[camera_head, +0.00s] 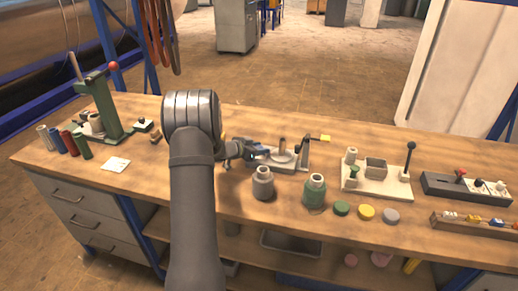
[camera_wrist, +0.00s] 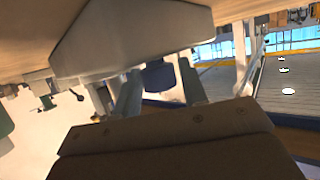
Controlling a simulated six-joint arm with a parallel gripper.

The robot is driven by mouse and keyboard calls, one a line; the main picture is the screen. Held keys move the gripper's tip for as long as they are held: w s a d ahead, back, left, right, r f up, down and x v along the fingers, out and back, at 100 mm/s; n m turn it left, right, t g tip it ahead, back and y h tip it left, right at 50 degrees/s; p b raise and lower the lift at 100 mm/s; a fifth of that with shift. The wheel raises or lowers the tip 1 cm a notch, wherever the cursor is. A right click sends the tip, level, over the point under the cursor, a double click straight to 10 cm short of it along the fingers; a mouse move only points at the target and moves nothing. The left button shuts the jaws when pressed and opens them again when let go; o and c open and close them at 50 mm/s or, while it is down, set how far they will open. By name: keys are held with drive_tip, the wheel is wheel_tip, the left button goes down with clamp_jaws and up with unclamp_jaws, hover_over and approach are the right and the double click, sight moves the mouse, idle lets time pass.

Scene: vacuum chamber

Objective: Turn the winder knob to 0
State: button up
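The likely winder (camera_head: 283,160) is a grey device with an upright cylinder and a small yellow tag, on the workbench just right of my gripper. I cannot read any dial marks on it. My gripper (camera_head: 247,152) is at its left end, low over the bench, partly hidden by my arm. In the wrist view my gripper (camera_wrist: 163,88) has its two fingers spread apart. A dark blue knob-like part (camera_wrist: 160,76) shows between them. I cannot tell whether the fingers touch it. A large grey block (camera_wrist: 130,38) fills the top of the wrist view.
A plate with a lever (camera_head: 378,180) is to the right. A green press (camera_head: 103,108) and several coloured cylinders (camera_head: 68,143) are at the left.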

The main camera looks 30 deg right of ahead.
drive_tip(key=c, duration=0.7)
drive_tip(key=shift+n+t, duration=0.3)
drive_tip(key=shift+s+n+t+y, duration=0.1)
drive_tip(key=shift+n+t+y, duration=0.6)
drive_tip(key=shift+n+t, duration=0.75)
drive_tip(key=shift+n+t+y, duration=0.6)
drive_tip(key=shift+n+t, duration=0.25)
drive_tip(key=shift+t, duration=0.1)
drive_tip(key=shift+n+t+y, duration=0.4)
drive_tip(key=shift+n+t, duration=0.2)
